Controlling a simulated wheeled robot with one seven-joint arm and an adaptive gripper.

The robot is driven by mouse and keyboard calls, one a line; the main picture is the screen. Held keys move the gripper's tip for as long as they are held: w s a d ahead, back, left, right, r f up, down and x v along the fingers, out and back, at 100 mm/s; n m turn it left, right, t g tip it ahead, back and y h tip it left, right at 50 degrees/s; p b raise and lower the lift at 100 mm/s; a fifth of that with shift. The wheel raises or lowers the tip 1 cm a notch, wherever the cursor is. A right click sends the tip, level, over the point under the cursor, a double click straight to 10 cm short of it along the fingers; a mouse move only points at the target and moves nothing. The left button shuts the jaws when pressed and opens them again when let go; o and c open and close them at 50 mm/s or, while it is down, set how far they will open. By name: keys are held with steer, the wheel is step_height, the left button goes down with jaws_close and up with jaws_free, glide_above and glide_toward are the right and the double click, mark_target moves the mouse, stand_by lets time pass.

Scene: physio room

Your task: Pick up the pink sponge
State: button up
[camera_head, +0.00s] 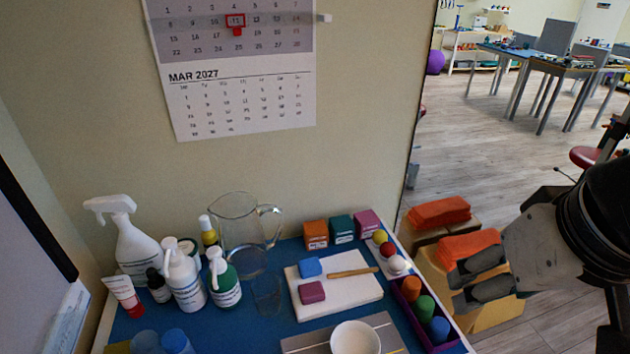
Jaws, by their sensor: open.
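A small dark-pink block (312,292), which looks like the pink sponge, lies on a white board (349,301) on the blue-topped table. A blue block (310,266) lies just behind it, and a wooden stick (352,272) lies to its right on the board. My gripper (458,288) is at the right of the picture, beyond the table's right edge. Its two grey fingers are apart and point left, with nothing seen between them. It is well to the right of the pink block and touches nothing that I can see on the table.
A white bowl (355,339) stands in front of the board. A purple tray (449,338) with coloured cylinders lines the table's right edge. Orange-topped blocks (439,213) are beyond the table.

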stand_by(0.3)
steer(key=shift+c, duration=1.1)
steer(key=m+g+b, duration=0.4)
steer(key=m+b, duration=0.2)
steer(key=m, duration=0.9)
glide_above(317, 288)
step_height(317, 288, down, 18)
steer(key=f, duration=0.8)
steer(key=shift+w+a+b, duration=0.1)
steer(key=shift+a+b, duration=0.2)
steer(key=shift+b, duration=0.05)
steer(key=shift+d+f+b, duration=0.15)
steer(key=shift+f+b, duration=0.05)
steer(key=shift+f, duration=1.25)
steer(key=shift+d+f+b, duration=0.1)
steer(key=shift+f+b, duration=0.1)
steer(key=shift+f, duration=1.2)
steer(key=shift+c, duration=0.2)
